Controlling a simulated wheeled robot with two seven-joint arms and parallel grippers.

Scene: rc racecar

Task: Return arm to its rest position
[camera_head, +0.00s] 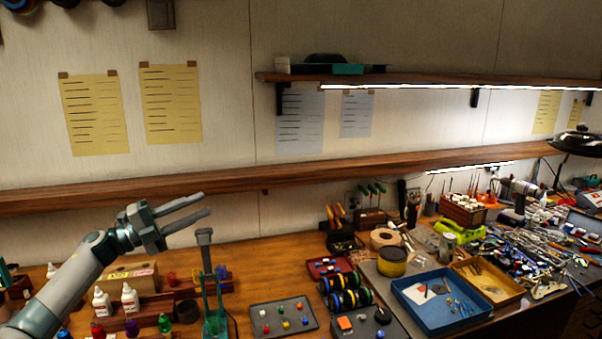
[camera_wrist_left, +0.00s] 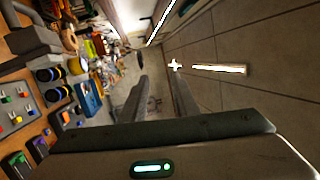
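My left gripper (camera_head: 196,212) is raised above the left part of the workbench in the head view, its two fingers pointing right and slightly up. The fingers are apart with nothing between them. In the left wrist view the two fingers (camera_wrist_left: 160,98) also stand apart and empty, with the floor beyond them. My left arm comes in from the lower left corner. My right gripper shows in neither view.
Below the gripper stand white bottles (camera_head: 130,297) and a teal stand with an upright tool (camera_head: 205,240). A dark tray (camera_head: 283,318) with coloured pieces, a blue tray (camera_head: 440,302) and a wooden shelf (camera_head: 230,182) are nearby. The air right of the gripper is clear.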

